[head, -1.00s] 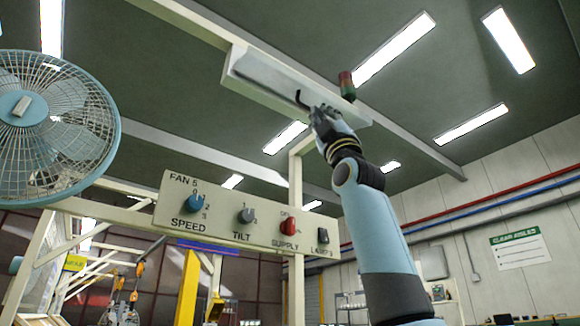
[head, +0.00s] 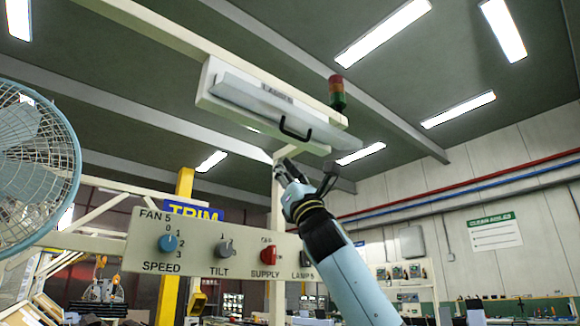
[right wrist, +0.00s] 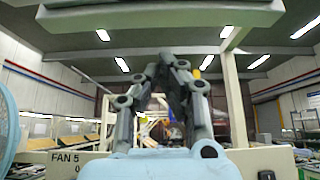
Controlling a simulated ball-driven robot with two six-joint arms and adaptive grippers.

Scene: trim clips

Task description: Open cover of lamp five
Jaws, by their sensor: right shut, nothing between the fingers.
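The lamp's white housing (head: 207,88) hangs from the overhead beam in the head view. A small label on it is too blurred to read fully. Its pale, see-through cover (head: 255,98) slants across the housing's front and underside, with a black bar handle (head: 296,131) near its lower edge. How far open the cover is I cannot tell exactly. My right gripper (head: 306,170) is below the handle, apart from it, shut and empty. Its dark fingers (right wrist: 165,65) show in the right wrist view under a pale overhead panel (right wrist: 160,14). My left gripper is not in view.
A control panel (head: 195,243) with FAN 5, speed, tilt, supply and lamp controls stands below, behind my right arm. A blue fan (head: 35,165) is at the left. A red-green signal light (head: 337,95) is by the housing's right end. A post (head: 277,215) rises behind my gripper.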

